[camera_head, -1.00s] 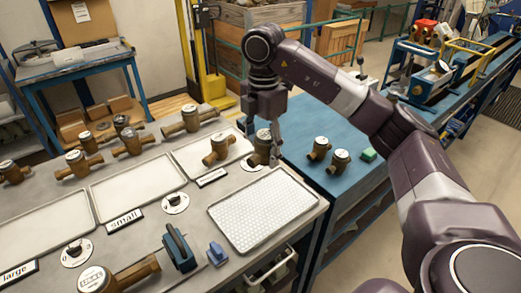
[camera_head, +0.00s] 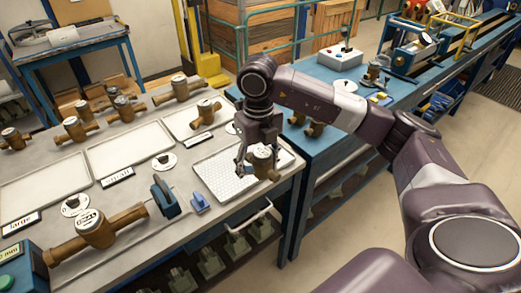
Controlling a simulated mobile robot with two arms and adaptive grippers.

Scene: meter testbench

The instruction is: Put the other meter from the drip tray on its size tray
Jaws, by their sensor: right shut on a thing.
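My right gripper (camera_head: 259,158) is shut on a brown meter (camera_head: 264,163) with a pale round top. The meter is over the back right part of the perforated white drip tray (camera_head: 215,183); I cannot tell whether it touches the tray. No other meter shows on the drip tray. My left gripper is not in view.
Several brown meters stand along the back of the bench. A large brown meter assembly (camera_head: 97,230) with a blue clamp (camera_head: 165,196) lies in front. Small fittings (camera_head: 312,128) are on the blue bench at right, partly hidden by my arm.

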